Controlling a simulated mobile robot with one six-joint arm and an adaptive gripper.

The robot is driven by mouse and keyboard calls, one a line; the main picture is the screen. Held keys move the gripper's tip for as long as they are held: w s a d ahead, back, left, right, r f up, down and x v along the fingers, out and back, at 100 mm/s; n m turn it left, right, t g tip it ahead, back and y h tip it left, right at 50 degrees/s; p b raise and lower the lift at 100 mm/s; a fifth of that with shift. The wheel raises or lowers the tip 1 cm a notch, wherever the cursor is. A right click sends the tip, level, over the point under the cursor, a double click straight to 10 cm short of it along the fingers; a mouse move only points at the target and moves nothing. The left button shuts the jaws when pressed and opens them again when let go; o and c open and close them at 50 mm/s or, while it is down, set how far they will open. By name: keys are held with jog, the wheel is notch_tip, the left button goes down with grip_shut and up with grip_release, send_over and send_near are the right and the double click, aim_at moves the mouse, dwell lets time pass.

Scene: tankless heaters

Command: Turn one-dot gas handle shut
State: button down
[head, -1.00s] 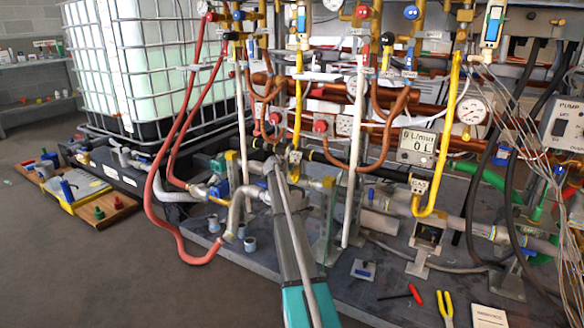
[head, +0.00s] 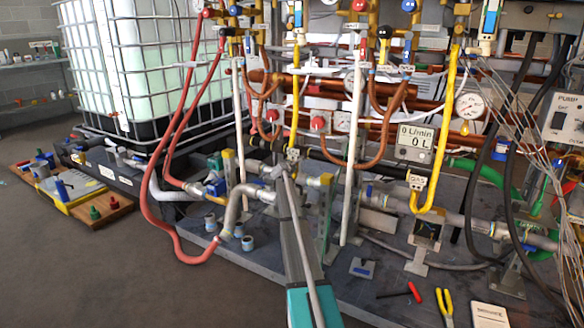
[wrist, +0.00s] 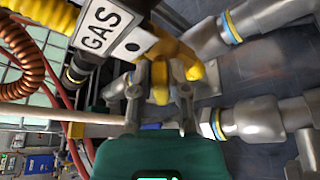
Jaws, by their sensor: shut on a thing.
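The one-dot gas handle (wrist: 160,82) is a yellow lever in the wrist view, just below the white GAS tag (wrist: 103,25) with a single black dot. My gripper (wrist: 160,92) has one finger on each side of the lever and is shut on it. In the head view my gripper (head: 281,172) reaches the foot of the left yellow gas pipe (head: 295,105), beside its small tag (head: 293,154). The handle is too small and covered to make out there. A second yellow gas pipe (head: 441,130) with a GAS tag (head: 417,182) stands to the right.
A white pipe (head: 354,150) rises right of my gripper, and a red hose (head: 148,210) loops at left. Grey pipe fittings (wrist: 260,120) sit close on the right in the wrist view. Pliers (head: 445,303) and a screwdriver (head: 413,292) lie on the bench front.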

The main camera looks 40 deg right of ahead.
jog(key=shift+w, duration=0.1)
jog(key=c, duration=0.6)
grip_release()
jog(key=s+a+m+g+y+p, duration=0.2)
jog(key=s+a+m+p, duration=0.3)
jog(key=a, duration=0.7)
jog(key=s+a+m+g+y+p, duration=0.1)
jog(key=s+a+m+y+p, duration=0.1)
jog(key=s+a, duration=0.8)
jog(key=s+a+m+g+y+p, duration=0.2)
jog(key=s+a+m+p, duration=0.2)
jog(key=a, duration=1)
jog(key=s+a+r+m+g+y+p, duration=0.1)
jog(key=s+a+y+p, duration=0.1)
jog(key=s+a, duration=0.6)
jog(key=s+a+r+m+g+y+p, duration=0.1)
jog(key=s+a+m+g+p, duration=0.1)
jog(key=s+a, duration=0.6)
jog(key=s+a+r+m+g+y+p, duration=0.1)
jog(key=s+a+r+m+y+p, duration=0.1)
jog(key=s+a, duration=0.6)
jog(key=shift+s+a+y+p, duration=0.2)
jog(key=shift+a+y+p, duration=0.1)
jog(key=shift+a, duration=0.1)
jog(key=shift+s, duration=0.2)
